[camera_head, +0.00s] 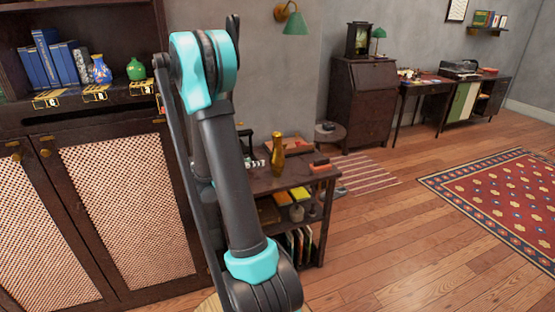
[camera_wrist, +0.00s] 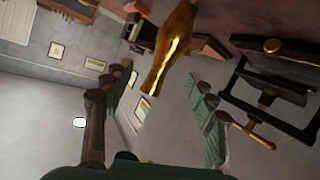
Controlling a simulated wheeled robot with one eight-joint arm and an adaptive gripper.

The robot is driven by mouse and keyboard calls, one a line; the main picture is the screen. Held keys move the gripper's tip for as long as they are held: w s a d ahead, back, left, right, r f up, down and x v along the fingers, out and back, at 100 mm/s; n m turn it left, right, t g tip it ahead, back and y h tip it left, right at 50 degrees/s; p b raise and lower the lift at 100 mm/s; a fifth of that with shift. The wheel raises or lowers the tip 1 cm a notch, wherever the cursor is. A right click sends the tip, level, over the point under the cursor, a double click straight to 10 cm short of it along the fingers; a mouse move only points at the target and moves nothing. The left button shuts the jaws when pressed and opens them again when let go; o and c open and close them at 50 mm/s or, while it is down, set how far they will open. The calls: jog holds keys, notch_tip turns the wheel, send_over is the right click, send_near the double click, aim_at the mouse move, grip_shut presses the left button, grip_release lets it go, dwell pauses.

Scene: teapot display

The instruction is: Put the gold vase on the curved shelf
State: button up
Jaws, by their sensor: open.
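The gold vase (camera_head: 278,155) stands upright on top of a low dark shelf unit (camera_head: 295,178), to the right of my arm. In the wrist view the gold vase (camera_wrist: 171,55) appears tilted, beyond and between my fingertips. My gripper (camera_wrist: 164,82) is open and empty, its two fingers apart with green pads facing each other. In the head view my arm hides the gripper. No shelf looks plainly curved; a dark cabinet ledge (camera_head: 115,98) at the left holds a blue patterned vase (camera_head: 101,69) and a green vase (camera_head: 136,69).
Blue books (camera_head: 55,62) stand at the left on the cabinet. Yellow-black labels mark the ledge. A black and gold device (camera_wrist: 270,85) is right of the vase in the wrist view. A small round table (camera_head: 328,130) stands behind the unit. The floor at right is open.

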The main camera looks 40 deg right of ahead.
aim_at(274, 146)
jog(key=w+d+m+h, duration=0.1)
jog(key=w+d, duration=0.1)
jog(key=d, duration=0.3)
jog(key=w+d+m+h, duration=0.1)
jog(key=w+d, duration=0.1)
jog(key=d, duration=0.2)
jog(key=w+d+m+h, duration=0.1)
jog(key=d, duration=0.4)
jog(key=shift+w+d+r+h, duration=0.3)
jog(key=shift+w+r+h, duration=0.05)
jog(key=shift+w+h, duration=0.05)
jog(key=shift+w+d+f, duration=0.15)
jog(key=shift+w+d, duration=0.05)
jog(key=shift+d, duration=1.15)
jog(key=shift+w+d+f, duration=0.1)
jog(key=shift+w+d, duration=0.1)
jog(key=shift+d, duration=1.15)
grip_shut()
